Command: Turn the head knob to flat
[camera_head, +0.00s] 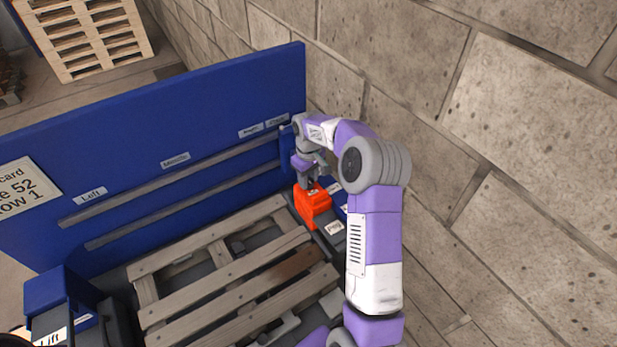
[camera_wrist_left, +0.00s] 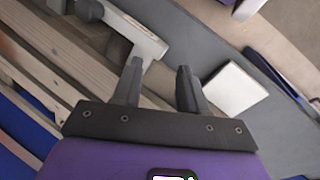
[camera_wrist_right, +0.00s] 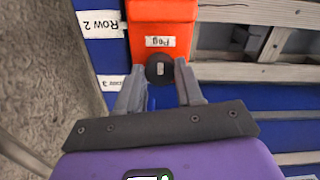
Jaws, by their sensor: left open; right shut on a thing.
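The orange head (camera_head: 313,207) stands at the right end of the blue panel, beside the pallet. In the right wrist view the orange block (camera_wrist_right: 161,14) carries a small white label, upside down there. Below the label is a round dark knob (camera_wrist_right: 159,70) with a pale mark at its middle. My right gripper (camera_head: 310,184) is shut on this knob, one finger on each side. In the head view the fingers and arm hide the knob, so its setting is not readable. My left gripper (camera_wrist_left: 160,70) is open and empty, away from the head.
A brick wall (camera_head: 520,110) rises close behind my right arm. A blue box (camera_head: 46,290) stands at the lower left. More pallets (camera_head: 95,35) are stacked at the back left.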

